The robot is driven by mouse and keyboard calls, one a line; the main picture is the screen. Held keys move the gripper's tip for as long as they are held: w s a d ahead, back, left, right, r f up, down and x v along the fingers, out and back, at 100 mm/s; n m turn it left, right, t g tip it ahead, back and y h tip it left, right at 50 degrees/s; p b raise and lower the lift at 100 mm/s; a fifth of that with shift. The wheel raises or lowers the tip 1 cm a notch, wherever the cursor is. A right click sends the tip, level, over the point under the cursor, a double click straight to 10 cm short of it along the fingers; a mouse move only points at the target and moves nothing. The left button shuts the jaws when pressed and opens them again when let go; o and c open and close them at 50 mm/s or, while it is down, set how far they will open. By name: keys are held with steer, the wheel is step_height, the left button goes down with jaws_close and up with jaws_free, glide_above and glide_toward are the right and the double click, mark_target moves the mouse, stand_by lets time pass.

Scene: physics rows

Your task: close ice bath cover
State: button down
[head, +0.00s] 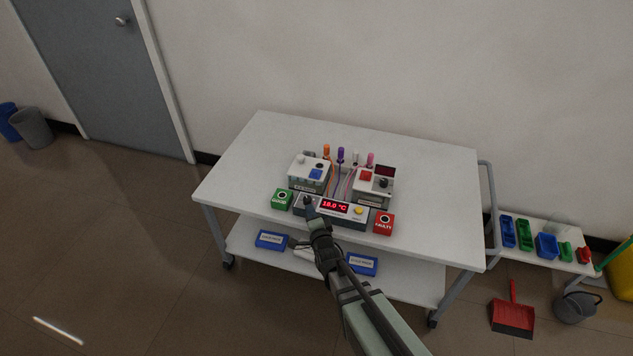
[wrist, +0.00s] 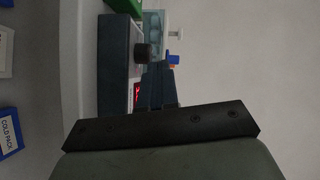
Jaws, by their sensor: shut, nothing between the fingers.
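The ice bath (head: 308,175) appears to be the left box at the back of the device on the white cart. Its label is too small to read. Its pale top, which looks like the cover (head: 299,163), carries a small white knob and a blue patch; I cannot tell how far it is shut. In the wrist view a pale box with ice-like contents (wrist: 153,22) and a white knob shows at the top. My gripper (head: 310,211) is shut and empty, at the left front of the control panel (head: 343,208), in front of the ice bath and apart from it.
A right box (head: 373,190) has a red patch and a dark knob. Several coloured probes (head: 341,155) stand between the boxes. A green block (head: 282,199) and a red block (head: 383,222) flank the panel. The cart top (head: 245,160) is clear on both sides.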

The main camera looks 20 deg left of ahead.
steer(key=d+r+m+t, duration=0.2)
steer(key=d+m, duration=0.1)
steer(key=d, duration=0.1)
glide_toward(321, 173)
steer(key=shift+h, duration=0.4)
steer(key=w+a, duration=0.1)
steer(key=w+a+r, duration=0.1)
steer(key=a, duration=0.1)
steer(key=w+a, duration=0.1)
steer(key=shift+a+r, duration=0.35)
steer(key=w, duration=0.5)
steer(key=shift+w, duration=0.25)
